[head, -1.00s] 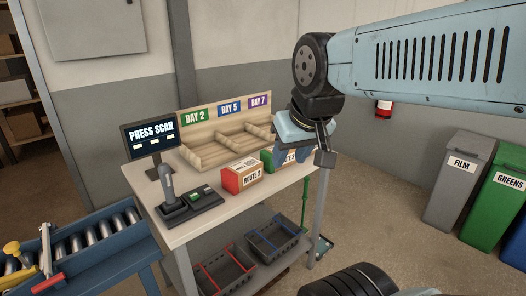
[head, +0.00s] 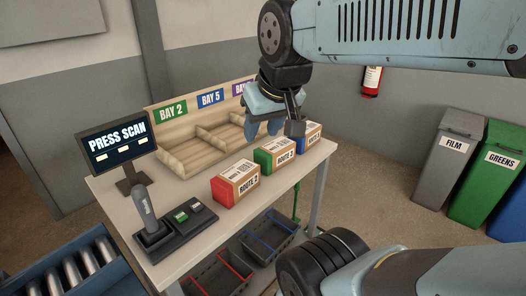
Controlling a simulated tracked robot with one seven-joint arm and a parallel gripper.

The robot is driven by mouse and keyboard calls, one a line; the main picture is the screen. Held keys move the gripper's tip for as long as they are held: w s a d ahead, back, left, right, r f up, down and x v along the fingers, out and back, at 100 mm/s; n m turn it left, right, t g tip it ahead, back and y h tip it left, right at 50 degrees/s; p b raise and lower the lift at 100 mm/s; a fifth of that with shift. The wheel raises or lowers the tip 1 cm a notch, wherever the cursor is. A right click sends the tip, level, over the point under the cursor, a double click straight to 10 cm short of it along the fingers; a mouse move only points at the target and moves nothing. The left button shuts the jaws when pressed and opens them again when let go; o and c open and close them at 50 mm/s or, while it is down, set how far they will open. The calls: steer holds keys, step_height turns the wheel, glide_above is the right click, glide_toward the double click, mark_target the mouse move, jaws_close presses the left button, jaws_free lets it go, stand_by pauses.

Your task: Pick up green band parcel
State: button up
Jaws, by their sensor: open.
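The green band parcel (head: 277,156) is a brown box with a green end and a white label. It stands on the table (head: 182,229) between the red band parcel (head: 235,183) and the blue band parcel (head: 308,137). My gripper (head: 264,127) is open and empty, pointing down above and slightly behind the green band parcel. The gap between gripper and parcel is hard to judge. The gripper hides part of the wooden sorting rack behind it.
The wooden rack (head: 190,160) with bay signs stands along the table's back. A "PRESS SCAN" screen (head: 118,146) and a scanner on a button base (head: 150,230) are at the left. Crates (head: 218,272) sit on the lower shelf. Bins (head: 449,158) stand at the right.

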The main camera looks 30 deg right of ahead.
steer(key=shift+o, duration=1.4)
steer(key=shift+w+d, duration=0.1)
steer(key=shift+w, duration=0.1)
steer(key=o, duration=0.8)
steer(key=w+d+f+m+g+h, duration=0.2)
steer(key=w+d+m, duration=0.4)
steer(key=w, duration=0.6)
steer(key=shift+f+m, duration=0.55)
steer(key=shift+m, duration=0.15)
steer(key=m+g+h, duration=0.2)
steer(key=m, duration=0.5)
glide_toward(275, 146)
steer(key=x, duration=0.6)
steer(key=shift+w+d+f, duration=0.15)
steer(key=shift+w, duration=0.25)
steer(key=shift+s+x, duration=0.15)
steer(key=shift+x, duration=1.3)
steer(key=shift+s+x, duration=0.1)
steer(key=shift+x, duration=1.3)
steer(key=shift+f, duration=0.3)
steer(key=c, duration=1.2)
